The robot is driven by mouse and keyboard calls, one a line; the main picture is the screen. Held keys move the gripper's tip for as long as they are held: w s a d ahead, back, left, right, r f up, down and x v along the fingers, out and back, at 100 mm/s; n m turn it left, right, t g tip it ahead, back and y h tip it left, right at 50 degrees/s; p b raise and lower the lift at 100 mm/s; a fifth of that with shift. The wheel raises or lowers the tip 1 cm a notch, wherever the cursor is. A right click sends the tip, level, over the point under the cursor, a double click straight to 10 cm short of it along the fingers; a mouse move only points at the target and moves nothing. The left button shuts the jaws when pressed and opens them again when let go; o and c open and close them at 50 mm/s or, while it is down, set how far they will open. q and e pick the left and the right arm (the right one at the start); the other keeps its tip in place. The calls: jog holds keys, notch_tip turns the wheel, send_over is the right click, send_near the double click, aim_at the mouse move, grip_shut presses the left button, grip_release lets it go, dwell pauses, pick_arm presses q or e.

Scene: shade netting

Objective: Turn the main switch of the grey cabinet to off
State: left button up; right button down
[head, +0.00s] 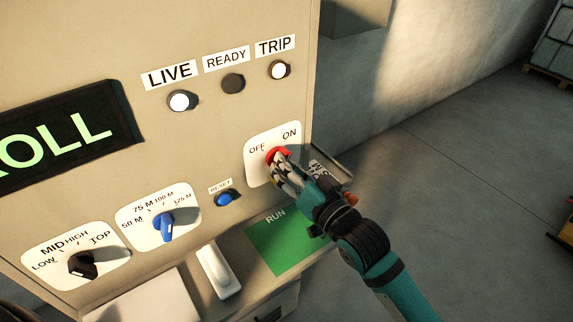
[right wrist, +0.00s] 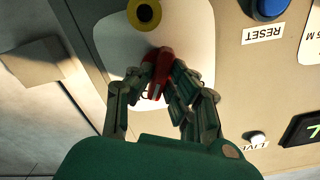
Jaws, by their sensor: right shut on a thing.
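The main switch is a red rotary handle (head: 276,155) on a white plate (head: 255,176) marked OFF and ON, on the front of the grey-beige cabinet (head: 225,125). My right gripper (head: 283,163) reaches it from the lower right and is shut on the handle. In the right wrist view, the red handle (right wrist: 158,72) sits between the fingers of my right gripper (right wrist: 160,82), with a small white mark near its lower end. The fingers cover part of the handle in the head view, so its exact angle is hard to tell. My left gripper is not in view.
The LIVE lamp (head: 183,101) and TRIP lamp (head: 279,70) look white; the READY lamp (head: 233,83) is dark. A blue RESET button (head: 227,198), blue knob (head: 163,226) and black knob (head: 83,265) are left of the switch. Open floor (head: 450,220) lies right.

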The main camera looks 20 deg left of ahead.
jog(key=shift+n+p, duration=1.1)
jog(key=shift+n, duration=6.2)
jog(key=c, duration=1.3)
grip_release()
jog(key=v, duration=1.2)
